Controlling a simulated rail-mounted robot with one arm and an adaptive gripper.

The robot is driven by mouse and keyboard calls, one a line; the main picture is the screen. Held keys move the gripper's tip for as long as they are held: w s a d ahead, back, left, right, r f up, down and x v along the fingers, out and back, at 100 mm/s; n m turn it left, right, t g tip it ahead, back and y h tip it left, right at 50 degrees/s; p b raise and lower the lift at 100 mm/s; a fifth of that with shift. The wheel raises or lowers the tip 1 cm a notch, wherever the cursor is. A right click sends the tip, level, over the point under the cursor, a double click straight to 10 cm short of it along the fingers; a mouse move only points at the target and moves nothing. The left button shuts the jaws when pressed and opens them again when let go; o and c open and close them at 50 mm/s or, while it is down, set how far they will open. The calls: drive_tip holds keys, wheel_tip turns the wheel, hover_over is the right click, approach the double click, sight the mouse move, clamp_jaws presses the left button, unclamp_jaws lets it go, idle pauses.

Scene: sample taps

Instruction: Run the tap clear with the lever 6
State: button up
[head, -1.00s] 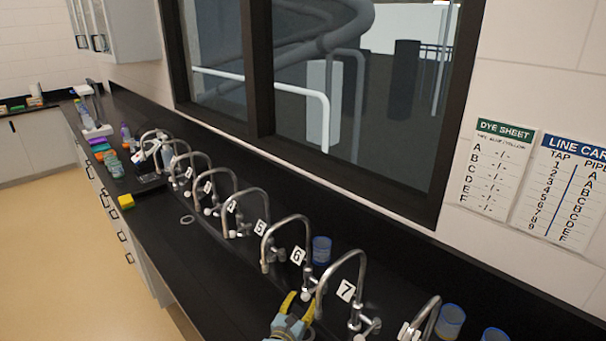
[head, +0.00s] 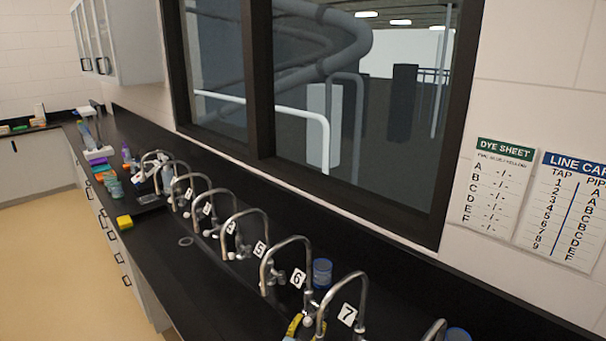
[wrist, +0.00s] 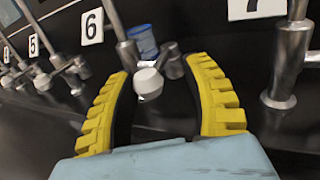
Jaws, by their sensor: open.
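The number 6 tag (wrist: 93,27) is on the wall-side of the black bench, left of a steel tap stem (wrist: 119,32). The lever (wrist: 148,82) beside that stem has a white rounded end. In the wrist view my gripper (wrist: 160,68) is open, its yellow ribbed fingers on either side of the lever's white end. I cannot tell whether either finger touches it. In the head view the tap's gooseneck (head: 289,238) arches up beside the 6 tag (head: 297,278). Only a yellow bit of my gripper (head: 295,326) shows at the bottom edge.
A blue-rimmed clear cup (head: 322,272) stands behind the tap. The tap by the 7 tag (head: 347,314) is close on the right, and the tap by the 5 tag (head: 260,250) on the left. A yellow sponge (head: 125,222) lies far left. The bench front is mostly clear.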

drive_tip(key=shift+s+d+b, duration=0.1)
drive_tip(key=shift+s+d, duration=0.25)
drive_tip(key=shift+d, duration=0.45)
drive_tip(key=shift+s+d+b, duration=0.1)
drive_tip(key=shift+s+d, duration=0.2)
drive_tip(key=shift+d, duration=0.55)
drive_tip(key=shift+s+d+b, duration=0.1)
drive_tip(key=shift+s+d, duration=0.25)
drive_tip(key=shift+d, duration=0.45)
drive_tip(key=shift+a, duration=0.1)
idle(1.4)
drive_tip(key=shift+w+a+f+b, duration=0.1)
drive_tip(key=shift+w+a+b, duration=0.25)
drive_tip(key=shift+a, duration=0.3)
drive_tip(key=shift+w+a+f+b, duration=0.1)
drive_tip(key=shift+w+a+b, duration=0.1)
drive_tip(key=shift+a+b, duration=0.35)
drive_tip(key=a+b, duration=0.1)
drive_tip(key=w+a, duration=0.1)
drive_tip(key=a, duration=0.1)
drive_tip(key=w+a+b, duration=0.1)
drive_tip(key=shift+a+r+b, duration=0.25)
drive_tip(key=shift+a+b, duration=0.05)
drive_tip(key=shift+s+d+f, duration=0.1)
drive_tip(key=shift+d, duration=0.2)
